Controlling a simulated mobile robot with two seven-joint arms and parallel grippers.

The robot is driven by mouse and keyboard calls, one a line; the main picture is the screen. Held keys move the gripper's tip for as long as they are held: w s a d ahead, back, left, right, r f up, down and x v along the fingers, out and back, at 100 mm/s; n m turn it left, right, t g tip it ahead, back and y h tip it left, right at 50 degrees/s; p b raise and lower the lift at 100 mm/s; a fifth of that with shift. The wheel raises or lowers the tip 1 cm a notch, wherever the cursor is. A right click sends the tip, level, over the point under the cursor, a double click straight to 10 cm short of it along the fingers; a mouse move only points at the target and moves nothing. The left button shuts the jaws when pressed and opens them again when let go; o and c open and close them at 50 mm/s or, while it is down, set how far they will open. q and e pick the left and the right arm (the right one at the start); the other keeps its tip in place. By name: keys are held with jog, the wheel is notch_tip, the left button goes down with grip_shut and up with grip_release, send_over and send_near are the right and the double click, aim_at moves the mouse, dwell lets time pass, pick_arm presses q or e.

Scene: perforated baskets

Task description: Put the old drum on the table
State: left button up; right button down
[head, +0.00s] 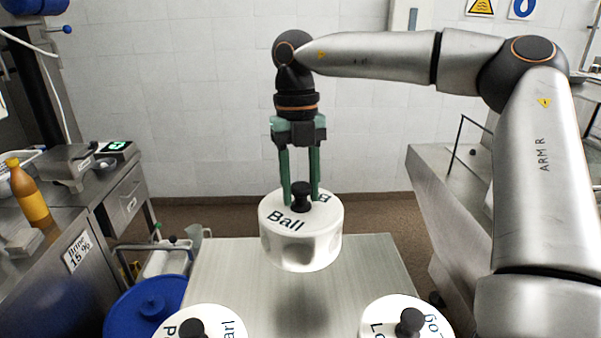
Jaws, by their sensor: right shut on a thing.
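A white round drum (290,245) with the lettering "Ball" and holes in its side hangs from my right gripper (301,198). The two green fingers are shut on the black knob (301,190) on its top. The drum looks held above the grey metal table (215,275), with a dark shadow under it. Two more white drums with black knobs, a left one (215,318) and a right one (385,310), stand at the bottom edge, partly cut off. Their lettering is only partly readable. Which drum is the old one I cannot tell. My left gripper is out of view.
A blue lidded container (150,310) stands left of the table. A steel counter (50,265) with an orange bottle (28,195) is at the left. Another steel bench (440,200) is at the right, behind my right arm. The table's middle looks clear.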

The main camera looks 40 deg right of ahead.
jog(key=shift+f, duration=3.85)
notch_tip(320, 180, down, 4)
jog(key=b, duration=0.3)
jog(key=shift+r, duration=0.1)
grip_release()
